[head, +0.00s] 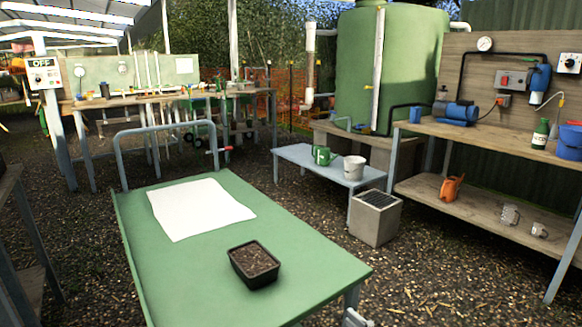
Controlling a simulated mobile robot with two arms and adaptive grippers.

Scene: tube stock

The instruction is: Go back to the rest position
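Neither of my grippers can be made out in the head view. A small pale grey part (356,318) shows at the bottom edge beside the table's near right leg; too little of it shows to tell what it is. In front of me is a green-topped table (180,285) with a grey rail at its far end. A black square pot filled with brown soil (254,263) stands upright on it, right of a flat white sheet (200,208). Nothing is seen touching the pot.
A low grey bench (305,160) holds a green watering can (322,156) and a white bucket (354,168). A grey block (375,222) stands on the gravel. Wooden shelving (430,190) stands at right, a workbench (100,101) at back left. Gravel around the table looks open.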

